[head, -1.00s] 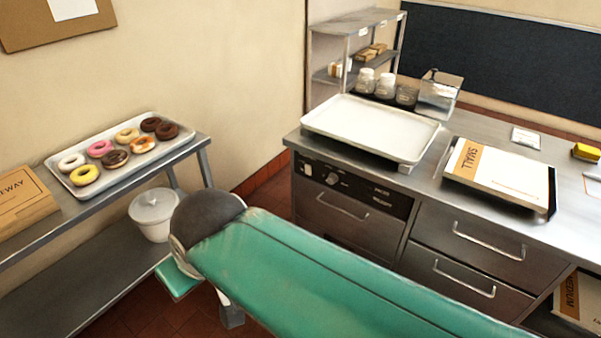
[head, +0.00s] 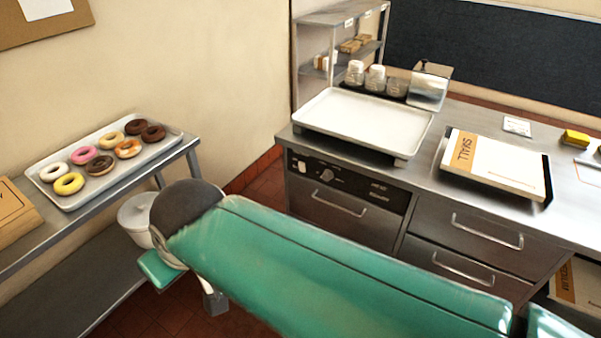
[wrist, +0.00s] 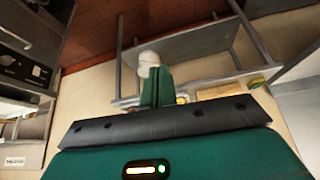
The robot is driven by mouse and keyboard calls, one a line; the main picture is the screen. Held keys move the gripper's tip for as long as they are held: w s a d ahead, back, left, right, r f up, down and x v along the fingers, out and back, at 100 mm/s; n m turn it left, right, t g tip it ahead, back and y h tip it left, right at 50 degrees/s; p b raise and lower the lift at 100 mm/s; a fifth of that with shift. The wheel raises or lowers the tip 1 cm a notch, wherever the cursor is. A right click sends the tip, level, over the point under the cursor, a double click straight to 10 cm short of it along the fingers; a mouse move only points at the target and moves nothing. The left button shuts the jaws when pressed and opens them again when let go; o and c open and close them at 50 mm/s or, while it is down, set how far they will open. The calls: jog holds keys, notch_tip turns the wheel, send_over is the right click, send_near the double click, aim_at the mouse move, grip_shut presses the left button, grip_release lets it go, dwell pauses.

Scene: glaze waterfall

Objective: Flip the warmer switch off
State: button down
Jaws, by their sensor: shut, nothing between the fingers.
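The warmer's black control panel (head: 345,184) is on the front of the steel counter, under the white-topped warming tray (head: 365,124). A small pale switch (head: 302,166) sits at the panel's left end, beside a round knob (head: 327,175). Which way the switch is set is too small to tell. The dark panel also shows at the left edge of the wrist view (wrist: 24,71). My gripper (wrist: 156,70) has its green fingers together and empty in the wrist view. It is apart from the panel, with a white bucket (wrist: 148,60) beyond the fingertips.
A side table at left holds a tray (head: 75,204) of several donuts, with the white bucket (head: 135,218) below. A box labelled SMALL (head: 495,163), jars (head: 375,78) and a steel container (head: 430,87) stand on the counter. Drawer handles (head: 340,203) stick out below the panel.

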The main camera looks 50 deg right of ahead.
jog(key=w+d+f+m+t+h, duration=0.1)
jog(key=w+d+f, duration=0.25)
jog(key=w, duration=0.35)
jog(key=w+d+f+t, duration=0.1)
jog(key=w+d+f, duration=0.1)
jog(key=w+d, duration=0.4)
jog(key=w+d+f+m+h, duration=0.1)
jog(key=w+d+f+h, duration=0.2)
jog(key=w+d+f, duration=0.55)
jog(key=s+d+f+n+t+h, duration=0.2)
jog(key=s+d+f+n, duration=0.1)
jog(key=d, duration=0.7)
jog(key=s+d+f+n+t+h, duration=0.2)
jog(key=s+d+f+n+h, duration=0.1)
jog(key=d+f+n, duration=0.3)
jog(key=s+d+f+n+t+h, duration=0.3)
jog(key=d+f, duration=0.5)
jog(key=d, duration=0.5)
jog(key=shift+s+d+n, duration=0.3)
jog(key=shift+s+n, duration=0.4)
jog(key=shift+s, duration=0.05)
jog(key=shift+w, duration=0.1)
